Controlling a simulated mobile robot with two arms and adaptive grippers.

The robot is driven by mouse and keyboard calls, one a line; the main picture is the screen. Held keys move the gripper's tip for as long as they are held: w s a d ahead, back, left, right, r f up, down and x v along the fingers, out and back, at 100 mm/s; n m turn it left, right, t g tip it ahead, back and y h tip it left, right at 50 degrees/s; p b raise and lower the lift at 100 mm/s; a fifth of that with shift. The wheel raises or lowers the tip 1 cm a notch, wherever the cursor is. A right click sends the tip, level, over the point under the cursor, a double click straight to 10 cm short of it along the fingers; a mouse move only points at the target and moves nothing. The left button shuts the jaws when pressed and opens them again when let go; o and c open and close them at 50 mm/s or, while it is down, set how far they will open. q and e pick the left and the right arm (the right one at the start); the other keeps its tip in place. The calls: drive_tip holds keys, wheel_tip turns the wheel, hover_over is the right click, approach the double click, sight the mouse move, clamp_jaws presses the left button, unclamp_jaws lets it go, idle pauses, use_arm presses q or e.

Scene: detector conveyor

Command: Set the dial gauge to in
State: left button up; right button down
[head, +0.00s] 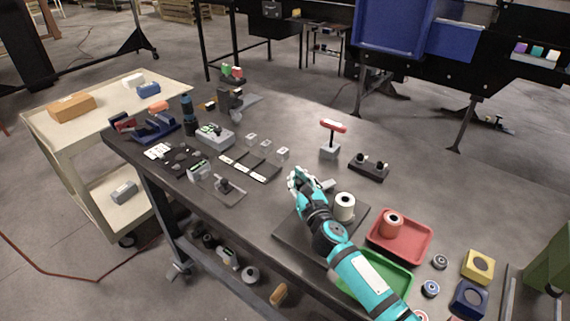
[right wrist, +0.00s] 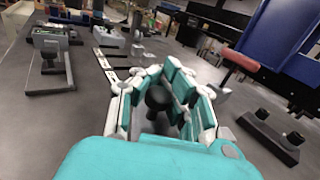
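My right gripper (head: 296,180) reaches over the middle of the table from the lower right. In the right wrist view its fingers (right wrist: 160,85) stand apart around a dark round-headed knob or post (right wrist: 157,98); I cannot tell whether they touch it. This dark piece is hidden behind the hand in the head view. I cannot surely name the dial gauge. A small dark upright device (head: 226,186) on a grey plate stands left of the gripper. It also shows at the left of the right wrist view (right wrist: 48,55). No dial reading is legible. My left gripper is not in view.
A white spool (head: 344,203) stands right of the hand. A red tray (head: 408,251) and green tray (head: 398,272) lie near my forearm. A red-topped T-shaped tool (head: 333,127) and black two-knob block (head: 369,170) stand beyond.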

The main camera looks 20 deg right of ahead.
drive_tip(key=s+n+y, duration=0.1)
drive_tip(key=y+p, duration=0.1)
drive_tip(key=y, duration=0.1)
drive_tip(key=shift+s+d+r+n, duration=0.15)
drive_tip(key=shift+s+r+n, duration=0.05)
drive_tip(key=shift+s+n, duration=0.2)
drive_tip(key=shift+s+f+n+g+y, duration=0.15)
drive_tip(key=shift+s+n+g+y, duration=0.25)
drive_tip(key=shift+y, duration=0.5)
drive_tip(key=c, duration=1.1)
unclamp_jaws()
drive_tip(key=shift+c, duration=0.2)
drive_tip(key=shift+v, duration=6)
drive_tip(key=shift+f, duration=0.15)
